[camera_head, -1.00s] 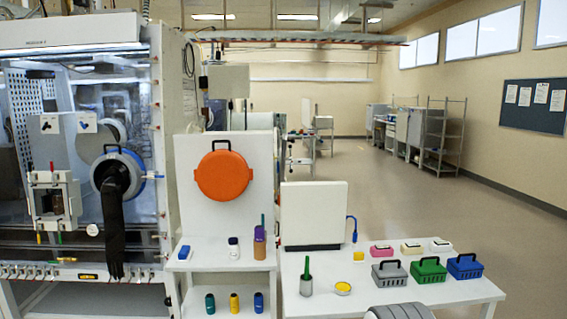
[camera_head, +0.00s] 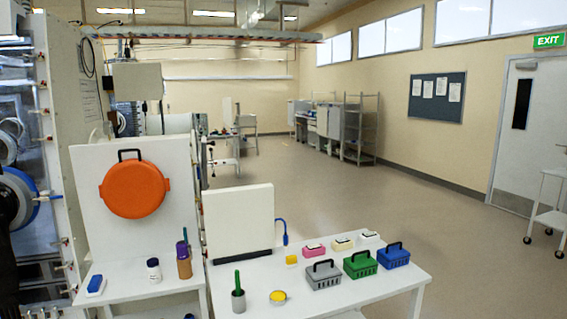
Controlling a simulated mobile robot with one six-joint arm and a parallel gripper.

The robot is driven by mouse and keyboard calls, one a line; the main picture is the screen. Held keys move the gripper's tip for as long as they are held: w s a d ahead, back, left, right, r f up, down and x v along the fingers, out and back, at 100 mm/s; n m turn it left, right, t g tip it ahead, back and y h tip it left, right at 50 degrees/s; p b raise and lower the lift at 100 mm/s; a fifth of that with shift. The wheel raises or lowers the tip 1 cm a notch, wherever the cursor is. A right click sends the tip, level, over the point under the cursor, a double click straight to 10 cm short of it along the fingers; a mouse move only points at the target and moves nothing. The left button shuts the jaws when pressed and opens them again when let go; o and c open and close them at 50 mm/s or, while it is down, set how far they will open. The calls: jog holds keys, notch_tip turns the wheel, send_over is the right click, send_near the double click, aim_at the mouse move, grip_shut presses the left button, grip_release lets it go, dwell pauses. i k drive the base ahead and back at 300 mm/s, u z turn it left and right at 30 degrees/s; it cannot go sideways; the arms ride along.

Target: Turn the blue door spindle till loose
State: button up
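At the left edge stands the glovebox front, cut off by the picture edge. A round port with a blue rim (camera_head: 22,180) shows there in part, with a black glove (camera_head: 8,262) hanging below it. A small blue piece (camera_head: 50,197) sticks out to the right of the rim; it may be the blue door spindle, but I cannot tell for sure. My gripper is not in view, so nothing shows of its state.
An orange round lid (camera_head: 134,190) hangs on a white panel above a shelf with small bottles. A white table (camera_head: 345,290) holds a grey box (camera_head: 323,275), a green box (camera_head: 360,265) and a blue box (camera_head: 393,255). Open floor (camera_head: 400,200) lies beyond and right.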

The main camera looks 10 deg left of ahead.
aim_at(210, 149)
jog(key=z, duration=0.9)
jog(key=i, duration=5.15)
jog(key=u, duration=2.65)
jog(key=i, duration=0.9)
jog(key=z, duration=0.15)
